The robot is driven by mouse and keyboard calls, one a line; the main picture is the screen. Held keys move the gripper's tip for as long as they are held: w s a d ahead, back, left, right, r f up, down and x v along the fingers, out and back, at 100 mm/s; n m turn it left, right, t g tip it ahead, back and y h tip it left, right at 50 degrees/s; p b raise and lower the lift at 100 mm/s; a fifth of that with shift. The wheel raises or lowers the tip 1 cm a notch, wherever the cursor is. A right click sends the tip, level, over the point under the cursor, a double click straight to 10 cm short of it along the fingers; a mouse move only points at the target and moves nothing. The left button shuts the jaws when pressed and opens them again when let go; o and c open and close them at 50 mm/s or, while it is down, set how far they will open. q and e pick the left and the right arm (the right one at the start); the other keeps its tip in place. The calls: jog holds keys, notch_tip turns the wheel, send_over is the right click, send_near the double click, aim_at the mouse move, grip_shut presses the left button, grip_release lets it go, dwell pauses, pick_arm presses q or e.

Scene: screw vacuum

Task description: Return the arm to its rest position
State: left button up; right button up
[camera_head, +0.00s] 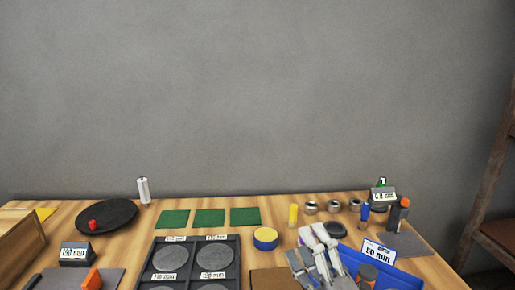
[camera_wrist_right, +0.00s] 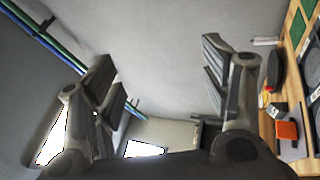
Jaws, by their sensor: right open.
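My right gripper (camera_head: 317,240) shows at the lower right of the head view, in front of the table's right half. In the right wrist view its two fingers (camera_wrist_right: 160,78) stand wide apart with nothing between them. Behind them are a grey wall and bright openings. The wooden table (camera_head: 330,208) runs along the bottom of the head view, and its edge shows tilted at the right of the wrist view. My left gripper is in neither view.
A blue tray (camera_head: 402,279) with a 50 mm label is just right of the gripper. A yellow-topped round part (camera_head: 265,236), several metal cups and a yellow cylinder (camera_head: 293,215) are close by. A dark compartment tray (camera_head: 240,262) lies left. The space above the table is clear.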

jog(key=s+d+f+m+g+h, duration=0.3)
jog(key=d+f+m+h, duration=0.3)
jog(key=f, duration=0.3)
jog(key=s+d+f+m+g+h, duration=0.3)
jog(key=d+f+m+g+h, duration=0.15)
jog(key=f+m, duration=0.45)
jog(key=s+f+m+g+y, duration=0.1)
jog(key=s+f+m+g, duration=0.2)
jog(key=s+f+g, duration=0.5)
jog(key=s+f+m+g, duration=0.15)
jog(key=s+f, duration=0.45)
jog(key=s, duration=0.6)
notch_tip(320, 180, down, 26)
jog(key=s+g, duration=0.1)
jog(key=s, duration=0.1)
jog(key=s+d+f+g, duration=0.1)
jog(key=s+d+f, duration=0.2)
jog(key=s+f, duration=1.2)
jog(key=shift+s+f, duration=0.3)
jog(key=shift+f, duration=0.05)
jog(key=shift+d+m, duration=0.1)
jog(key=shift+m, duration=0.15)
